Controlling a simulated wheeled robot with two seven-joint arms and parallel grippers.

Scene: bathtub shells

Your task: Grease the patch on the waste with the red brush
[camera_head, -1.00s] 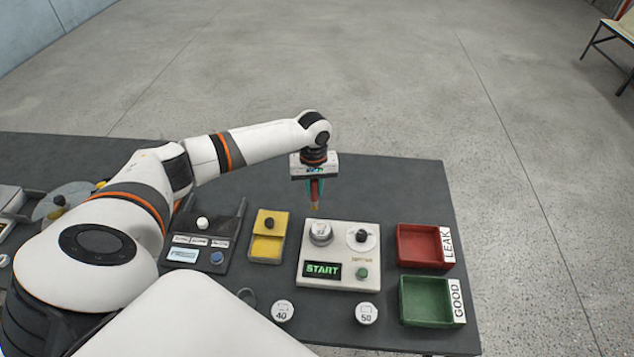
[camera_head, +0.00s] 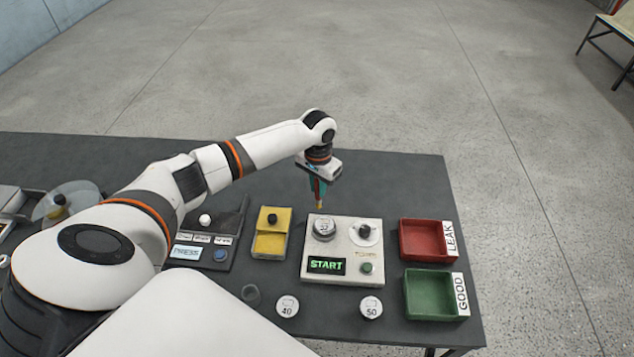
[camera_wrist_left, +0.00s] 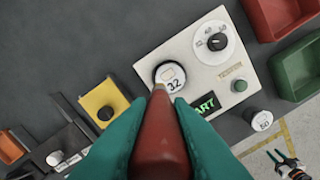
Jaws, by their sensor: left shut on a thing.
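My left gripper (camera_head: 319,188) is shut on the red brush (camera_wrist_left: 160,140), which points down between its teal fingers. The brush's pale tip (camera_head: 320,206) is just behind the white tester in the head view. A round waste (camera_head: 324,228) marked 32 sits on the tester; it also shows in the left wrist view (camera_wrist_left: 170,78), with a small pale patch (camera_wrist_left: 167,73) on top. There the brush tip overlaps the waste's near edge; I cannot tell whether they touch. A small gripper with teal fingers, apparently my right one (camera_wrist_left: 280,159), shows at lower right.
The white tester (camera_head: 342,265) has a START display, a dial and a green button. Red (camera_head: 422,240) and green (camera_head: 430,295) trays stand to its right. A yellow holder (camera_head: 271,243) and a dark device (camera_head: 207,252) stand left. Wastes marked 40 (camera_head: 287,306) and 50 (camera_head: 371,307) stand in front.

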